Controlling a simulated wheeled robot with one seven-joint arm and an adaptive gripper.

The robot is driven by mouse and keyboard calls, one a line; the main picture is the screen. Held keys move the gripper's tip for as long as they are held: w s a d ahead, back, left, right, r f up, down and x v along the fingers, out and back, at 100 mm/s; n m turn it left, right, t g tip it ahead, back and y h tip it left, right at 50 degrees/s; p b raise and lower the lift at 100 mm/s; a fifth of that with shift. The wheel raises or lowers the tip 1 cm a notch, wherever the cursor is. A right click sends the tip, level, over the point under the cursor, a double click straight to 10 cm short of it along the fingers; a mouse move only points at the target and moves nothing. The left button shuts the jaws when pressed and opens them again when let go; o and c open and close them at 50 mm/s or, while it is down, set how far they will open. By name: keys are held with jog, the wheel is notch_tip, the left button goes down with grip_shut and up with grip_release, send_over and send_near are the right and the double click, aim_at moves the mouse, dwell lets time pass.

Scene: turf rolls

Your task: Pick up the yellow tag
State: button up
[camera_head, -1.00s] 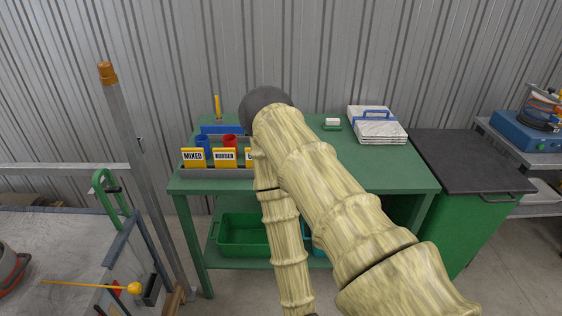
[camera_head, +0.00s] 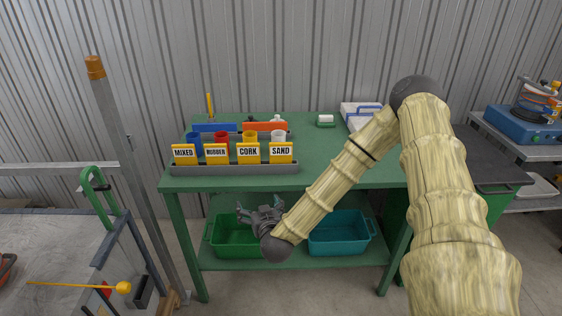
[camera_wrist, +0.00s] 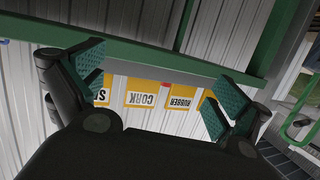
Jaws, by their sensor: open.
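Four-sided yellow tags with black lettering stand in a row in a grey rack (camera_head: 232,169) at the table's front edge: MIXED (camera_head: 185,154), RUBBER (camera_head: 216,154), CORK (camera_head: 248,153) and SAND (camera_head: 281,153). My gripper (camera_head: 260,209) is open and empty, below the tabletop in front of the lower shelf. In the wrist view my gripper's fingers (camera_wrist: 160,88) are spread wide. Between them the CORK tag (camera_wrist: 141,93) and RUBBER tag (camera_wrist: 182,97) appear upside down and apart from the fingers. The left finger partly hides the SAND tag (camera_wrist: 102,93); the right partly hides another yellow tag.
Blue, red, yellow and white cups stand behind the tags. A green bin (camera_head: 232,244) and a teal bin (camera_head: 340,240) sit on the lower shelf. A metal post (camera_head: 125,170) stands at left.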

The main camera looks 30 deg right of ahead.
aim_at(281, 155)
jog(key=w+d+r+m+h, duration=0.3)
jog(key=d+r+h, duration=0.2)
jog(key=d+r, duration=0.45)
jog(key=shift+t, duration=0.4)
jog(key=shift+s+d+f+p+x, duration=0.15)
jog(key=shift+d+f+p+x, duration=0.15)
jog(key=shift+x, duration=1.45)
jog(key=shift+s+d+f+p+x, duration=0.1)
jog(key=shift+d+f+p+x, duration=0.2)
jog(key=shift+x, duration=1.5)
jog(key=shift+s+d+f+p+x, duration=0.15)
jog(key=shift+p+x, duration=0.2)
jog(key=shift+x, duration=1.4)
jog(key=shift+c, duration=0.4)
jog(key=shift+r, duration=0.1)
jog(key=c, duration=1)
